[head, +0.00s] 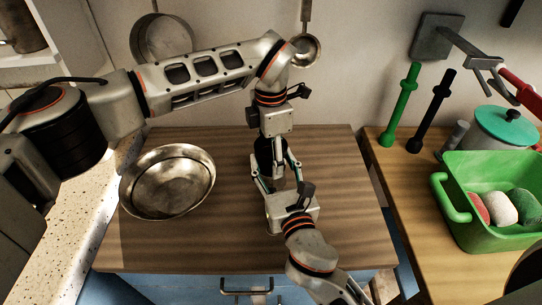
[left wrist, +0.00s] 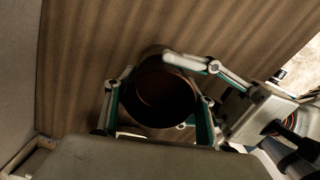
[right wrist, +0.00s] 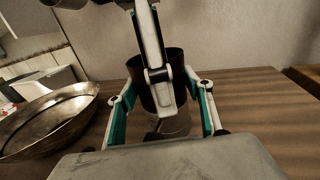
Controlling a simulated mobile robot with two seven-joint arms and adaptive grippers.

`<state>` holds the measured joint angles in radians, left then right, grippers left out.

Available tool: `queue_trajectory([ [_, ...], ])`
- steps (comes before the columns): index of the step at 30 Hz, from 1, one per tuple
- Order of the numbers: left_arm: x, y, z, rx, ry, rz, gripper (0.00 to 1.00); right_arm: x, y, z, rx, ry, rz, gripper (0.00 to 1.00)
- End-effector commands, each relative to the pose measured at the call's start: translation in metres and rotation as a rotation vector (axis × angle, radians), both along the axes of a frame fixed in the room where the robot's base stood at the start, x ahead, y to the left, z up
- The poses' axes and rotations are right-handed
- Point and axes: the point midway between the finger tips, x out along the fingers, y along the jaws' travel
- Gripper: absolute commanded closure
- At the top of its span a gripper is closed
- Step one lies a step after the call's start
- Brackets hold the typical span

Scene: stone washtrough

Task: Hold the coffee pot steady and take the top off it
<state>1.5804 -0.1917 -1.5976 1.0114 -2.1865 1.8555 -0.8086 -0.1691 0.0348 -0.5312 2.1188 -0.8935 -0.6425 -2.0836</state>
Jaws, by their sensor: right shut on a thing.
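The coffee pot has a dark upper cylinder (right wrist: 175,62) and a silver lower part (right wrist: 175,126). In the head view the pot (head: 264,152) stands on the wooden top, mostly hidden by my grippers. My left gripper (head: 273,152) points down over it. In the left wrist view its fingers (left wrist: 160,115) are spread on either side of the dark round opening (left wrist: 160,95), and the grip looks loose. My right gripper (head: 278,180) comes in from the front, low, with its fingers (right wrist: 164,118) shut around the silver lower part.
A metal bowl (head: 166,183) sits left of the pot. A green basin (head: 492,228) with coloured things, a teal-lidded pot (head: 504,130) and green and black stands (head: 400,108) are on the right counter. The wooden top around the pot is mostly bare.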

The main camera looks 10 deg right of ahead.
Motion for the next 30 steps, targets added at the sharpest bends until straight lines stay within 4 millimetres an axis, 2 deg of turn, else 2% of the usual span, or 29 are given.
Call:
queue_trajectory([
  [11,0.0,0.0,0.001,-0.001,-0.001,0.001,0.32,0.0,-0.001,-0.001,-0.003,0.001,-0.002,1.0],
  [22,0.001,0.0,0.04,0.0,-0.002,0.0,0.32,0.0,0.0,0.0,-0.002,0.001,-0.001,1.0],
  [30,0.0,0.0,0.045,0.0,0.0,0.0,0.32,0.0,0.0,0.0,-0.001,0.001,0.0,1.0],
])
